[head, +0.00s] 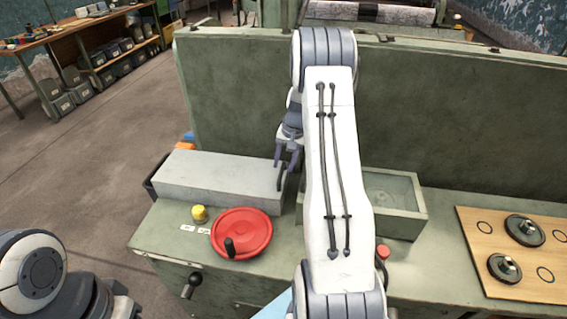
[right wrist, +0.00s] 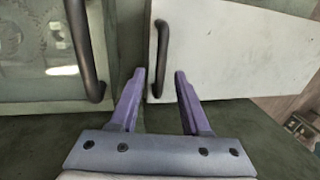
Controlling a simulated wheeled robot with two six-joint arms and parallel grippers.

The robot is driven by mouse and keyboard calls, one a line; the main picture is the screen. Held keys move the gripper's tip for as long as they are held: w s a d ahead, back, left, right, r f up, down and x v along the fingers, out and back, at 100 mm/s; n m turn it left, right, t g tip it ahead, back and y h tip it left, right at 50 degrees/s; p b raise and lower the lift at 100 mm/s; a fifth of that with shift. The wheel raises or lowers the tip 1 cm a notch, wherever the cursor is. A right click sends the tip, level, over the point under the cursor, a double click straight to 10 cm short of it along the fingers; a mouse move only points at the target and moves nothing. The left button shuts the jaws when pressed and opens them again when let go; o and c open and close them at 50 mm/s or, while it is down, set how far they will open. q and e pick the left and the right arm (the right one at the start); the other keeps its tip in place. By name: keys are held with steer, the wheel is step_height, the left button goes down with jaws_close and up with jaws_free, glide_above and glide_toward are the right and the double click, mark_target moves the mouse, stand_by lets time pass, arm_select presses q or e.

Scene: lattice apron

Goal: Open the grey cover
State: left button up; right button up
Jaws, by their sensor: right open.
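The grey cover (head: 220,180) is a long, flat-topped grey box lid, closed, at the left of the green bench in the head view. A dark bar handle stands at its right end. In the right wrist view the cover (right wrist: 235,55) fills the upper right, and its dark handle (right wrist: 161,50) lies ahead, in line with the gap between my fingers. My right gripper (head: 286,163) is open and empty, close to this handle; its purple fingers also show in the right wrist view (right wrist: 160,75). I cannot tell whether they touch it. My left gripper is out of view.
A glass-topped box (head: 388,190) with its own dark handle (right wrist: 86,50) is right of the cover. A red handwheel (head: 243,228) and yellow button (head: 199,213) stand in front. A wooden board (head: 515,250) lies right. A green panel (head: 235,90) rises behind.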

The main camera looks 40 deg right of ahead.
steer(key=shift+w+a+f, duration=0.1)
steer(key=shift+f, duration=0.4)
steer(key=shift+c, duration=0.4)
jaws_close()
steer(key=shift+r, duration=0.1)
stand_by(0.7)
